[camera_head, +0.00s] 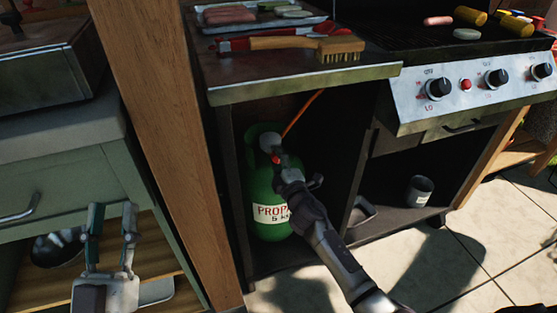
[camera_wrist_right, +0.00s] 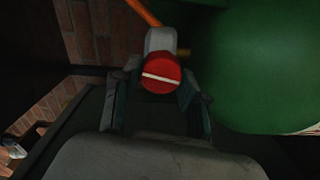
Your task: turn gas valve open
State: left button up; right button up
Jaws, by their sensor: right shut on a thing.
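A green propane tank (camera_head: 266,180) with a white label stands upright inside the open cabinet under the grill's side shelf. The red valve knob (camera_wrist_right: 160,74) with a white stripe sits at the front of a grey regulator (camera_wrist_right: 161,40); the knob also shows small in the head view (camera_head: 276,159). The stripe runs nearly level, tilted slightly down to the right. My left gripper (camera_head: 111,222) is open and empty in front of the green cabinet at the left.
An orange hose (camera_head: 302,113) rises from the regulator. A wooden post (camera_head: 158,130) stands left of the tank. The side shelf (camera_head: 300,86) overhangs it, holding a brush (camera_head: 340,48) and a food tray. A cup (camera_head: 419,191) stands in the right compartment.

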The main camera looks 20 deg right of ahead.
dwell(0.4)
jog(key=o, duration=1.1)
jog(key=shift+s, duration=0.1)
jog(key=s, duration=1.1)
jog(key=shift+s+d, duration=0.2)
jog(key=shift+s, duration=0.2)
